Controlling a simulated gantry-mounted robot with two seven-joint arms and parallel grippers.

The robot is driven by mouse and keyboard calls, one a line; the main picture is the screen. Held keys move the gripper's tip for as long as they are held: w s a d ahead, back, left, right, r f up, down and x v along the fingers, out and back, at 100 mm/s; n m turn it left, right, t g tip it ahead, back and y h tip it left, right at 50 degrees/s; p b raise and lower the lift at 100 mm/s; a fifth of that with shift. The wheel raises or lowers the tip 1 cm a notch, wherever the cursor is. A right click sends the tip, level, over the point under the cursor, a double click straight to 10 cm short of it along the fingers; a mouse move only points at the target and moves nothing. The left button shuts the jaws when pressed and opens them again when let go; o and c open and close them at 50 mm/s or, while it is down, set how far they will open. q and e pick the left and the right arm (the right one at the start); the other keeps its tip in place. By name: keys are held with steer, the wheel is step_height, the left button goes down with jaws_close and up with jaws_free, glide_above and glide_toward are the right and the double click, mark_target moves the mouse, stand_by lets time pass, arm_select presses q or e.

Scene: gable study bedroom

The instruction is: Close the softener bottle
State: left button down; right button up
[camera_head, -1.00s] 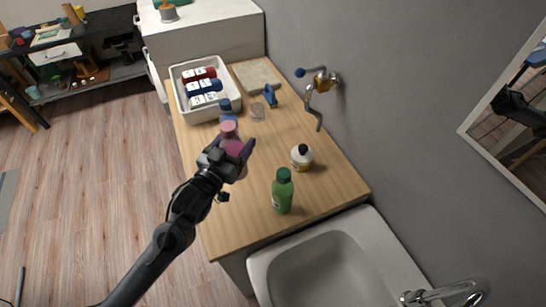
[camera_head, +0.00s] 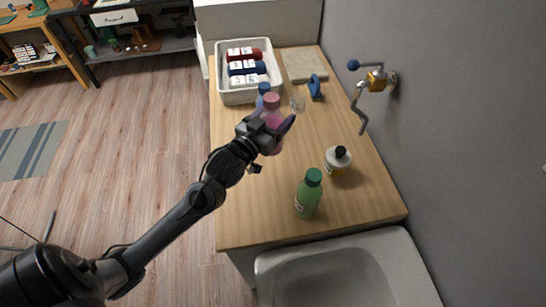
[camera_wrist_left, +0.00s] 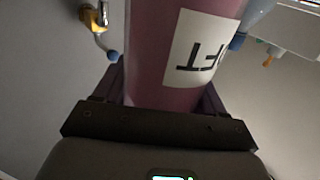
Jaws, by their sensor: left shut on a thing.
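The softener bottle (camera_head: 273,119) is pink, with a pink cap (camera_head: 271,100) on top, and is on the wooden counter in the head view. My left gripper (camera_head: 272,128) is shut on the bottle's body, below the cap. In the left wrist view the bottle's pink body (camera_wrist_left: 148,60) fills the space between the fingers, and a white label (camera_wrist_left: 200,45) shows the letters "FT". The top of the bottle is out of the wrist view. Whether the cap is seated tight cannot be told. My right gripper is not in view.
A blue bottle (camera_head: 263,90) stands just behind the softener bottle. A white bin (camera_head: 250,96), a clear cup (camera_head: 298,103) and a blue object (camera_head: 315,88) lie farther back. A green bottle (camera_head: 308,196) and a black-capped bottle (camera_head: 337,163) stand nearer the sink (camera_head: 340,280).

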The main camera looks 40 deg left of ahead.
arm_select(q)
steer(key=shift+f+p, duration=0.3)
steer(key=shift+f, duration=2.5)
step_height(320, 180, down, 3)
steer(key=shift+f, duration=0.4)
steer(key=shift+f, duration=0.15)
steer(key=shift+c, duration=0.4)
jaws_free()
steer(key=shift+s, duration=0.1)
